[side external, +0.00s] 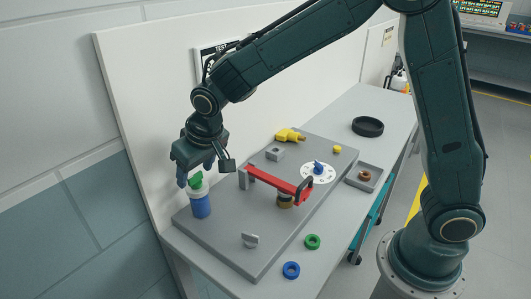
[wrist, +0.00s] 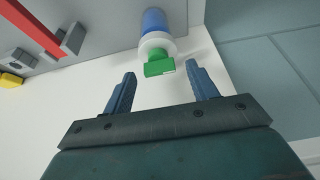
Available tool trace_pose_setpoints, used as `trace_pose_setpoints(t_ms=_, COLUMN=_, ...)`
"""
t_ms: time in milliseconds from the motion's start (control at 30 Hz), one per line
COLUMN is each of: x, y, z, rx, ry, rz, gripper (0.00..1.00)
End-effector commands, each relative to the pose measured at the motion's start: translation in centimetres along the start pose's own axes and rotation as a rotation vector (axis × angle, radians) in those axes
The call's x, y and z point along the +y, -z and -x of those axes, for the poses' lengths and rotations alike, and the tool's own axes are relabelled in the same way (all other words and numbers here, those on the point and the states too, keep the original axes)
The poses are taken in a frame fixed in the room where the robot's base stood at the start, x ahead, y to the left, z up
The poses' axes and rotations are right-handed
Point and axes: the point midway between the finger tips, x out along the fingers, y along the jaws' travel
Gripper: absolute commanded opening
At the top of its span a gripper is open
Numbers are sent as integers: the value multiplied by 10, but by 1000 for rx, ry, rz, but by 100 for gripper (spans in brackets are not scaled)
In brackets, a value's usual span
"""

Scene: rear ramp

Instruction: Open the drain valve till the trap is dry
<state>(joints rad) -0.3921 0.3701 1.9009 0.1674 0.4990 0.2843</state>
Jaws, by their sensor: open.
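The drain valve appears to be the green tab (side external: 195,182) on a white collar above a blue cylinder (side external: 201,207), upright at the left corner of the grey plate. I cannot tell whether the blue is liquid in the trap or its body. My gripper (side external: 197,174) is open right at the green tab, pointing down. In the wrist view, the green tab (wrist: 159,67) lies in the gap between the fingertips (wrist: 161,71), with space on both sides. The white collar and blue cylinder (wrist: 154,22) show beyond it. Neither finger appears to touch the tab.
The grey plate (side external: 235,232) also carries a red lever (side external: 275,181), a white dial with a blue knob (side external: 318,170), a yellow fitting (side external: 289,135) and a grey knob (side external: 250,240). Green (side external: 313,241) and blue (side external: 291,270) rings lie in front. A white wall panel (side external: 140,110) stands close behind.

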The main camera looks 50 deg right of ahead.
Motion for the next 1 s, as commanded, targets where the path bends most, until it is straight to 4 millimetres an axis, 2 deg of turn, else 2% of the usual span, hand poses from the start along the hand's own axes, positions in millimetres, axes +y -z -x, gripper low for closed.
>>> trace_pose_setpoints(t_ms=400, x=0, y=0, z=-7, rx=0, ry=0, rz=0, gripper=58)
trace_pose_setpoints(t_ms=433, x=0, y=0, z=-7, rx=0, ry=0, rz=0, gripper=56)
trace_pose_setpoints(t_ms=600, x=0, y=0, z=-7, rx=0, ry=0, rz=0, gripper=23)
trace_pose_setpoints(t_ms=667, x=0, y=0, z=-7, rx=0, ry=0, rz=0, gripper=13)
trace_pose_setpoints(t_ms=1000, x=1, y=0, z=-6, rx=0, ry=11, rz=26, gripper=14)
